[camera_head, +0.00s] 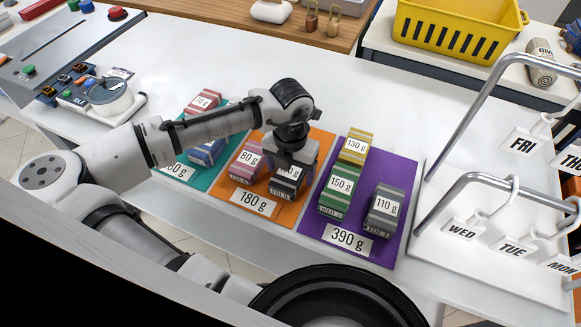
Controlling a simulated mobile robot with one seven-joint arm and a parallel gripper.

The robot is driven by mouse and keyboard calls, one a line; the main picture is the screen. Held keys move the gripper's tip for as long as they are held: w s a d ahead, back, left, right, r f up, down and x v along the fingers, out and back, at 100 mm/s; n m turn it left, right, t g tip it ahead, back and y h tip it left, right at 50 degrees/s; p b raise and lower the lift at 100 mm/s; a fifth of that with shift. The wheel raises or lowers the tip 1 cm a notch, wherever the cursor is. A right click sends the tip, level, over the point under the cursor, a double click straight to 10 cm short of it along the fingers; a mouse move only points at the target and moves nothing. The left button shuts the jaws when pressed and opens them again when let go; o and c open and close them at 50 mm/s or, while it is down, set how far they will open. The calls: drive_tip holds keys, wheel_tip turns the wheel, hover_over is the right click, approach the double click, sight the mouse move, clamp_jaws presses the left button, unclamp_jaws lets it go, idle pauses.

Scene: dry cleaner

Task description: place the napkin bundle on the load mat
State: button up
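Folded bundles with weight labels sit on three coloured mats; I cannot tell which bundle or mat the task names. My gripper (290,167) points down over a dark bundle (284,193) on the orange mat (222,190), hiding its upper part and some of its label. Whether the fingers are open or hold it is hidden. A pink 80 g bundle (247,162) lies just left. The purple mat (392,247), labelled 390 g, bears a yellow 130 g bundle (354,148), a green 150 g bundle (337,192) and a grey 110 g bundle (385,211).
My arm partly covers the teal mat (171,171), with a pink bundle (205,101) and a blue one (207,152). A white rack with metal rails (478,83) and day tags stands right. A yellow crate (455,27) is behind. White counter behind the mats is clear.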

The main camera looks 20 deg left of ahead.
drive_tip(key=shift+r, duration=0.1)
wheel_tip(320, 180, up, 12)
drive_tip(key=b, duration=0.1)
idle(0.5)
idle(0.4)
